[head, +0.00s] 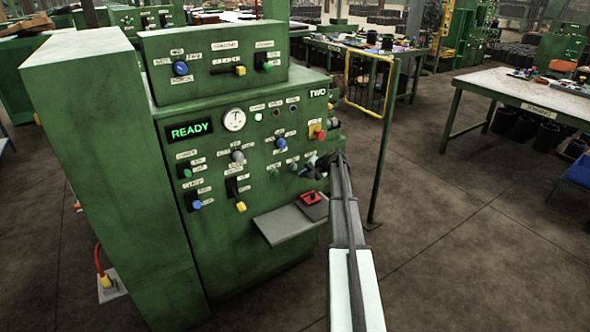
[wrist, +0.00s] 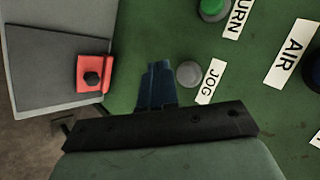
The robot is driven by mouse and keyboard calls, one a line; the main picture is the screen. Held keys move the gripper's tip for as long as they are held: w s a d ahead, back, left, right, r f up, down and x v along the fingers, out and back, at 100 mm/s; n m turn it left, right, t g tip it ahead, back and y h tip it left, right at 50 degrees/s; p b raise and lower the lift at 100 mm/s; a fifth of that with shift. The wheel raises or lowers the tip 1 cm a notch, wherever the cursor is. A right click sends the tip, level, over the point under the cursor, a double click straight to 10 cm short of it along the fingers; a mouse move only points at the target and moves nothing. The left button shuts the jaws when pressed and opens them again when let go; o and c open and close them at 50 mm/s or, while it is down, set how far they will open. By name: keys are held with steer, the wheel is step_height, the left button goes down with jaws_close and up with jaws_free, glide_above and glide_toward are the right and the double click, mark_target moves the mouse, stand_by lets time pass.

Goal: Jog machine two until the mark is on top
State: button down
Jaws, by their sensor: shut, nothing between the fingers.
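Machine two (head: 250,185) is a green cabinet with the word TWO at its upper right and a lit READY display (head: 190,130). My gripper (head: 313,168) is in front of the right part of its panel. In the wrist view my gripper (wrist: 157,80) is shut and empty, its dark blue fingertips just left of the grey round jog button (wrist: 189,74). The JOG label (wrist: 211,81) is beside that button. I cannot tell whether the fingertips touch the panel. The mark is not visible in either view.
A grey shelf (head: 285,224) juts from the panel below my gripper, with a red block (head: 311,198) on it. A green button (wrist: 212,8) and an AIR label (wrist: 291,53) are near the jog button.

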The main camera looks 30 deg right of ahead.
steer(key=shift+s, duration=1.15)
steer(key=s+a+f+n+g+h, duration=0.1)
steer(key=s+a+f+g, duration=0.1)
steer(key=s+a+f, duration=0.4)
steer(key=s+a+f+n+g, duration=0.15)
steer(key=s+f, duration=0.25)
steer(key=s, duration=0.5)
steer(key=s+a+f+n+g+h, duration=0.1)
steer(key=s+a+f+g, duration=0.2)
steer(key=s+f, duration=0.3)
steer(key=s+a+f+n+g, duration=0.2)
steer(key=s+a+f, duration=0.4)
steer(key=s+a, duration=0.6)
steer(key=s+a+f+n+g+h, duration=0.1)
steer(key=s+a+f+n+g, duration=0.2)
steer(key=s+a, duration=1)
steer(key=s+a+f+n+g, duration=0.2)
steer(key=s+a+f+g, duration=0.2)
steer(key=s+a+f, duration=0.5)
steer(key=s+a, duration=0.3)
steer(key=s, duration=0.5)
steer(key=shift+s+a+f+h, duration=0.15)
steer(key=shift+s+a+h, duration=0.15)
steer(key=shift+s+h, duration=0.1)
steer(key=shift+n, duration=0.25)
